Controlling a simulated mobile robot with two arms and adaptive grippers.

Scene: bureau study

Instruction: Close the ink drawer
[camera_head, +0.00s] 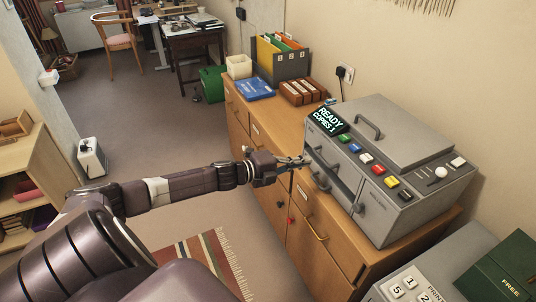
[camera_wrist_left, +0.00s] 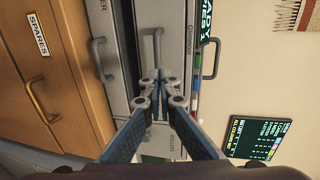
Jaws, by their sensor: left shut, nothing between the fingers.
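The grey copying machine (camera_head: 400,130) stands on the wooden cabinet, its display reading "READY COPIES 1". Its front has several grey-handled drawers or panels; one lower handle (camera_head: 321,181) is near my gripper. In the left wrist view, a light grey front with a handle (camera_wrist_left: 155,46) sits beside a dark gap, by another grey front with a handle (camera_wrist_left: 98,60). I cannot read an ink label or tell how far that drawer stands out. My left gripper (camera_head: 304,161) is shut and empty at the machine's front; its fingertips (camera_wrist_left: 160,88) may touch it. My right gripper is out of view.
The wooden cabinet (camera_head: 262,155) has yellow handles and a "SPARES" label (camera_wrist_left: 38,32). Open floor (camera_head: 150,125) lies to the left.

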